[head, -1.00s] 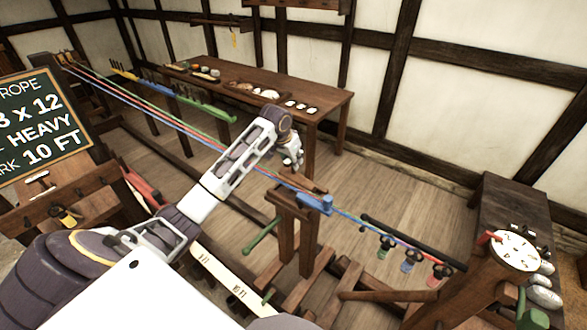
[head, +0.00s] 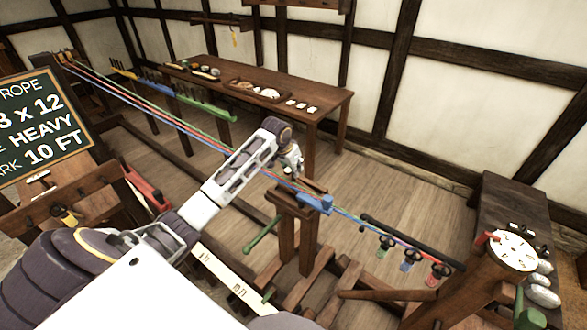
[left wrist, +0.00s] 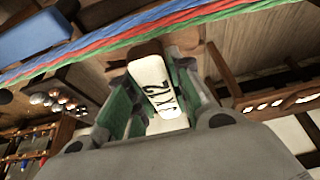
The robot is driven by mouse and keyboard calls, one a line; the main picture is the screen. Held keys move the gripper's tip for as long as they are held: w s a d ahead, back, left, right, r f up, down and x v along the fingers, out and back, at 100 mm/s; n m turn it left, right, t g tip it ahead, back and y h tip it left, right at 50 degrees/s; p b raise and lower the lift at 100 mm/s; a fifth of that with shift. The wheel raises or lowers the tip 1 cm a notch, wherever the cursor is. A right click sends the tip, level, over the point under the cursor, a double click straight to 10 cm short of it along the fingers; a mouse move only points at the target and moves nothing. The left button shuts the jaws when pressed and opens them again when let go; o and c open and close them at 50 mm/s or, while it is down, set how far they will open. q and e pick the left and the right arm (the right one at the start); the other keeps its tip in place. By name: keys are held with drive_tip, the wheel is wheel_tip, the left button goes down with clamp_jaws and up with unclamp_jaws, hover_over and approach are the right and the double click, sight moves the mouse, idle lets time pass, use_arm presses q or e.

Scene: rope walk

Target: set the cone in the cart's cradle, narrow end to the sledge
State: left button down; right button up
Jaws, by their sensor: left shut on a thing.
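My left gripper (head: 291,165) is just above the top of the wooden cart (head: 305,235), by the stretched strands. The block also shows in the left wrist view (left wrist: 32,36). My right gripper is not in view.
Red, green and blue strands (head: 190,130) cross past the cart to several hooks (head: 408,262) at the right. A long table (head: 330,100) with small items stands behind. A chalkboard (head: 40,125) stands at left.

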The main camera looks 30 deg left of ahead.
use_arm(q)
drive_tip(key=c, duration=1.3)
unclamp_jaws()
drive_tip(key=shift+f, duration=0.1)
drive_tip(key=shift+b+v, duration=1.1)
drive_tip(key=shift+v, duration=5)
